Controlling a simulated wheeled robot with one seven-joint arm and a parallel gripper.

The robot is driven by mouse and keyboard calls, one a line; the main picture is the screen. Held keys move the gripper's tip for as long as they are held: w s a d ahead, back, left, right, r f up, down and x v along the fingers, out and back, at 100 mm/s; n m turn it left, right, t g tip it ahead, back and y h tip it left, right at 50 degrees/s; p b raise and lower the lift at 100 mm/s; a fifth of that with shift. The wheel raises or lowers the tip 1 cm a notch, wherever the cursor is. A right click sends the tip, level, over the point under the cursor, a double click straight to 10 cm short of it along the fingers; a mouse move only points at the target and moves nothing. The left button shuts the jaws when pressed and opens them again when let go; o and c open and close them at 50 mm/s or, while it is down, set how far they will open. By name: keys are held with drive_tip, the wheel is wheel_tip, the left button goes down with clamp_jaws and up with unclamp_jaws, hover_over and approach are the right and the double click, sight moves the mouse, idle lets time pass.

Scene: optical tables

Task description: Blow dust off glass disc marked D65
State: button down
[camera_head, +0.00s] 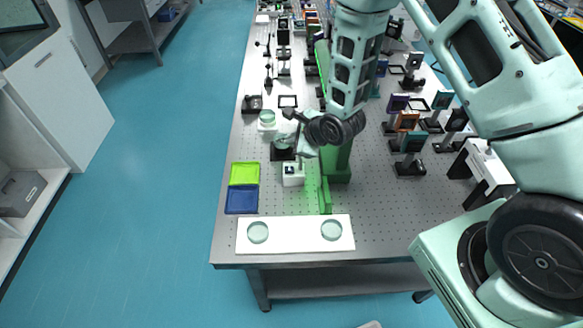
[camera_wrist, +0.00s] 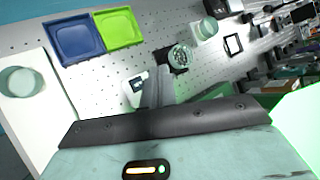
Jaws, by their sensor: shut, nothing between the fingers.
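Two clear glass discs lie on a white board at the table's near edge, a left disc (camera_head: 257,232) and a right disc (camera_head: 331,230). One disc on the board also shows at the left of the wrist view (camera_wrist: 20,81). Another glass disc (camera_head: 267,117) sits on a white block (camera_wrist: 203,35). A round glass piece (camera_wrist: 180,56) sits on a black mount just beyond my fingertips in the wrist view. No D65 marking is legible. My gripper (camera_wrist: 160,74) is shut and empty above the table. No blower can be made out.
A blue tray (camera_head: 241,200) and a green tray (camera_head: 244,173) lie at the table's left edge. A white block with a dark top (camera_head: 292,172) stands near the gripper. A green upright panel (camera_head: 337,160) and several optical mounts (camera_head: 409,142) crowd the right side.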

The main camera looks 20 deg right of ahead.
sight(292, 170)
wheel_tip(292, 170, down, 9)
drive_tip(key=b, duration=0.6)
drive_tip(key=shift+r, duration=0.1)
drive_tip(key=shift+b, duration=0.3)
idle(1.6)
drive_tip(key=shift+f+b, duration=0.3)
drive_tip(key=shift+f, duration=0.1)
drive_tip(key=shift+f+b, duration=0.4)
idle(0.5)
idle(0.4)
drive_tip(key=shift+r+p, duration=0.6)
drive_tip(key=shift+r, duration=0.25)
